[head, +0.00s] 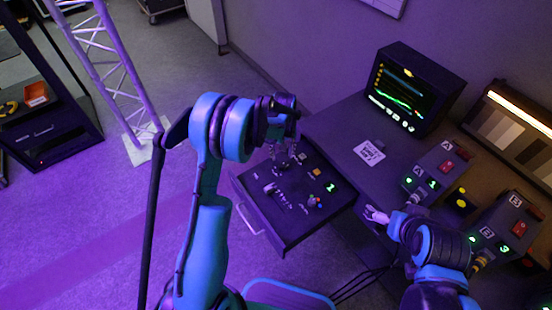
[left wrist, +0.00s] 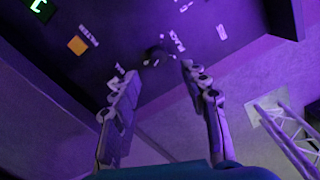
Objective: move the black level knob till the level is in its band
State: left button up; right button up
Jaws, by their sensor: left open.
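My left gripper (head: 286,156) is open above the dark drawer-like control panel (head: 285,235). In the left wrist view its two fingers (left wrist: 159,74) stand apart with nothing clearly between them. A small dark round part (left wrist: 155,55), which looks like a knob, lies just beyond the fingertips on the panel; I cannot tell whether they touch it or read its label. In the head view the gripper hides that spot. The monitor (head: 403,92) shows a green trace and several coloured lines; its band is too small to make out. My right gripper (head: 376,215) is beside the desk's edge, its jaws unclear.
The panel also bears an orange square (head: 316,173), a green digit display (head: 331,187) and a coloured cluster (head: 314,202). Boxes with red switches (head: 447,167) stand right on the desk. A truss (head: 115,70) stands left; the floor between is clear.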

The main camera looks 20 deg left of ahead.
aim_at(282, 165)
pick_arm(q)
notch_tip(282, 165, down, 7)
jog(key=shift+f+b, duration=0.15)
jog(key=shift+b, duration=0.95)
grip_shut()
